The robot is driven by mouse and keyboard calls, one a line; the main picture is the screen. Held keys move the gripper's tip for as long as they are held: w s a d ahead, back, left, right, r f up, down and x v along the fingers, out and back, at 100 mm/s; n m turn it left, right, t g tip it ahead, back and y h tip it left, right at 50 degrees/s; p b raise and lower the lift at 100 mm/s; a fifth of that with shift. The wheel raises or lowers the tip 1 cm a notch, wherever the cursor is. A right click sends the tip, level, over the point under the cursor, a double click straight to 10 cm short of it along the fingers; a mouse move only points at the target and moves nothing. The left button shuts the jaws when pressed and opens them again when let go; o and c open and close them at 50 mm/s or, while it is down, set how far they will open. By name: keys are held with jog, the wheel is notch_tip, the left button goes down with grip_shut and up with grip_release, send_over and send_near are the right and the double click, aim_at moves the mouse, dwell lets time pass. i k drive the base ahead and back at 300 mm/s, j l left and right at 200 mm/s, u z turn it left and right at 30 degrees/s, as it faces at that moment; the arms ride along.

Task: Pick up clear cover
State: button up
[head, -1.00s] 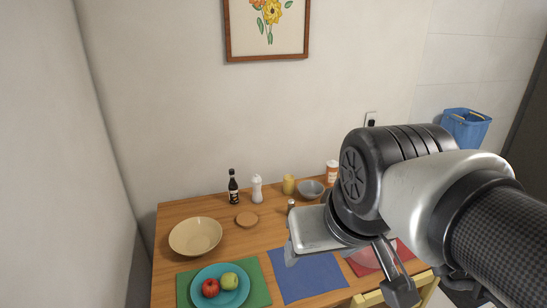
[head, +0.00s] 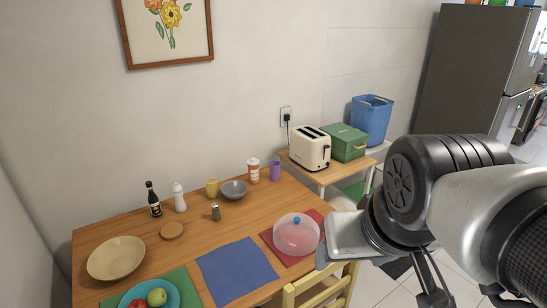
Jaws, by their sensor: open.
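The clear cover (head: 296,234) is a transparent, slightly pinkish dome with a small blue knob on top. It sits upright on the red placemat (head: 273,242) at the right end of the wooden table in the head view. My gripper (head: 377,276) is to the right of the cover and nearer the camera, seen partly from behind. It is open and apart from the cover. Its palm side is partly hidden by my own wrist.
A yellow chair (head: 318,284) stands at the table's front edge, close to the cover. A toaster (head: 310,147) and green box (head: 345,142) are on a side table.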

aim_at(296, 234)
jog(key=u, duration=1.5)
jog(key=l+z, duration=0.7)
jog(key=z, duration=0.2)
jog(key=i+l, duration=0.5)
jog(key=l, duration=0.1)
